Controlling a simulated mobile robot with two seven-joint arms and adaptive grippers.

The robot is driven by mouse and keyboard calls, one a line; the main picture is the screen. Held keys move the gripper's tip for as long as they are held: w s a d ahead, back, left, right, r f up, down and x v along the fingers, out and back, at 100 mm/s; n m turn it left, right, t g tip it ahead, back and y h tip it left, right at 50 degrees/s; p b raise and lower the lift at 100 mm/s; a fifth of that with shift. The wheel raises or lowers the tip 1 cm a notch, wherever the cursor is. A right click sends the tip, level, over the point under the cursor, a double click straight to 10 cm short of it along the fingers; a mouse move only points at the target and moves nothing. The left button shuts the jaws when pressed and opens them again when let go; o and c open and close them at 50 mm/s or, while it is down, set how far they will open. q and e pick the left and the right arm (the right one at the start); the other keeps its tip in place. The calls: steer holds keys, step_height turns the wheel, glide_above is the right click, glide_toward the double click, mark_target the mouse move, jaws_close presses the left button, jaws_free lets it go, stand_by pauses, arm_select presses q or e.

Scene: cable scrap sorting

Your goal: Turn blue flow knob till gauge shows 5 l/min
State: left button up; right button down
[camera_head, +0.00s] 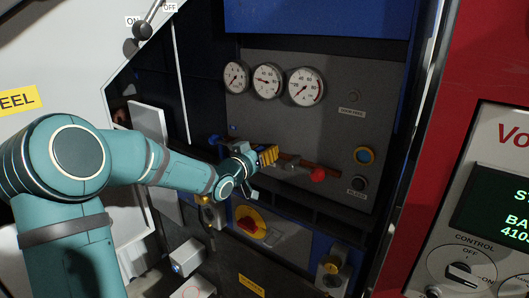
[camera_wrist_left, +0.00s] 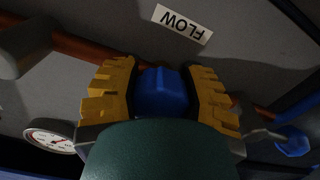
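The blue flow knob (camera_wrist_left: 163,92) shows in the left wrist view between the yellow fingers of my left gripper (camera_wrist_left: 162,95). The fingers lie against both of its sides, with no clear gap, so the gripper looks shut on it. A white FLOW label (camera_wrist_left: 181,24) appears upside down near the knob. In the head view my left gripper (camera_head: 266,156) is at the grey panel, below the gauges, and hides the knob. Three round white gauges, left (camera_head: 235,77), middle (camera_head: 267,80) and right (camera_head: 306,86), have readings too small to tell. My right gripper is out of view.
A copper-coloured pipe (camera_head: 322,167) with a red knob (camera_head: 318,174) runs right of the gripper. A blue handle (camera_wrist_left: 293,140) is beside it in the wrist view. A red-and-yellow switch (camera_head: 250,222) sits below.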

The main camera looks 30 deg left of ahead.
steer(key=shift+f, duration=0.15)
arm_select(q)
steer(key=shift+m+b, duration=0.3)
steer(key=shift+b, duration=0.3)
steer(key=m+b, duration=0.5)
steer(key=b, duration=0.2)
steer(key=shift+f, duration=0.1)
steer(key=m+b, duration=0.3)
steer(key=m, duration=0.1)
steer(key=shift+b, duration=0.35)
steer(key=shift+m+b, duration=0.7)
steer(key=shift+m, duration=0.3)
steer(key=m+b, duration=0.2)
steer(key=shift+m, duration=0.3)
steer(key=m+b, duration=0.2)
steer(key=m, duration=0.2)
steer(key=shift+m+b, duration=0.3)
steer(key=shift+b, duration=0.05)
steer(key=m+b, duration=0.2)
steer(key=m, duration=0.2)
steer(key=shift+m, duration=0.4)
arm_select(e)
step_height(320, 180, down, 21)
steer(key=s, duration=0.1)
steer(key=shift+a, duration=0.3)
arm_select(q)
steer(key=shift+r, duration=0.2)
